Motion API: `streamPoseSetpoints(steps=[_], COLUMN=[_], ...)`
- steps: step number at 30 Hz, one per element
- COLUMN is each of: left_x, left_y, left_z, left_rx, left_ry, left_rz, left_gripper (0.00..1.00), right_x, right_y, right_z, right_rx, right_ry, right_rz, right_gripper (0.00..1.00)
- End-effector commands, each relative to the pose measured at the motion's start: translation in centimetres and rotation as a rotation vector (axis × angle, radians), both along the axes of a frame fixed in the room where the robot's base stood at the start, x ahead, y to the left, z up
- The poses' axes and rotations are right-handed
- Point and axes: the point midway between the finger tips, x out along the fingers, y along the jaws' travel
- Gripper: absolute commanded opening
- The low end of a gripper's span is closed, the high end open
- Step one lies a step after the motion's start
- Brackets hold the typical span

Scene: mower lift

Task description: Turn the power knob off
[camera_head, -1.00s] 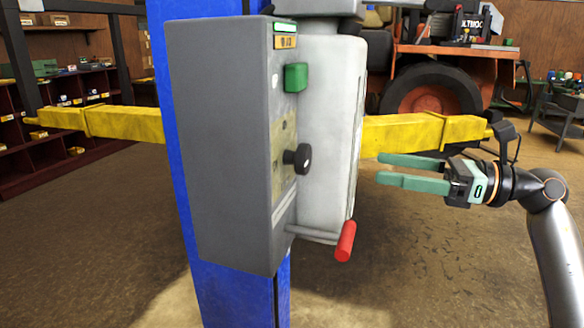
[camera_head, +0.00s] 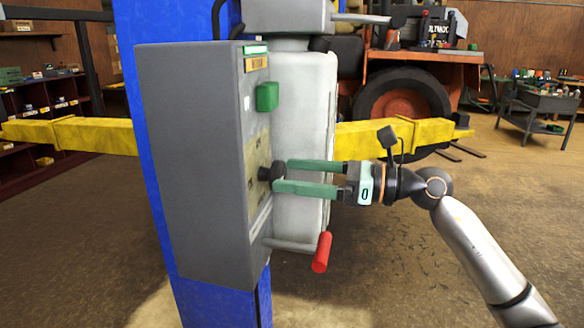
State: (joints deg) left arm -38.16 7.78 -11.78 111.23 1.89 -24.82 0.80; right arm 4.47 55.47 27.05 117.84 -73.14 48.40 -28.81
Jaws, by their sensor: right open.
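The black power knob (camera_head: 271,172) sticks out of the right-hand face of a grey control box (camera_head: 200,170), over a worn yellowish label plate. My right gripper (camera_head: 280,177) comes in from the right with its two green fingers spread. The fingertips reach the knob, one at its upper side and one at its lower side. The fingers partly cover the knob's edges, and I cannot tell whether they touch it. The knob's pointer setting is too small to read. My left gripper is not in view.
A green button (camera_head: 267,97) sits above the knob on the box. A red-handled lever (camera_head: 321,252) juts out below my right gripper. A blue post (camera_head: 147,110) and yellow lift arms (camera_head: 75,134) stand behind. A red tractor (camera_head: 410,85) is at the back.

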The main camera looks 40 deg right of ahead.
Motion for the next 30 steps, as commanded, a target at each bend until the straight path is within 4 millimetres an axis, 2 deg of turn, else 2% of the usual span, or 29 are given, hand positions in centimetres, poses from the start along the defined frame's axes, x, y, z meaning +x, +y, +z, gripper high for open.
streamPoseSetpoints(steps=[6,14,30], left_x=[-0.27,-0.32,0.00], left_y=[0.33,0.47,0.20], left_z=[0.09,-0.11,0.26], left_rx=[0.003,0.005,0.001], left_ry=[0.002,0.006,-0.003], left_rz=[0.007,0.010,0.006], left_gripper=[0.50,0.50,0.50], right_x=[0.74,0.80,0.78], right_y=[0.62,0.67,0.66], right_z=[0.02,-0.05,-0.05], right_rx=[-0.001,0.000,-0.001], right_ry=[-0.001,0.000,0.001], right_rz=[-0.001,-0.001,0.000], right_gripper=[0.97,0.97,0.38])
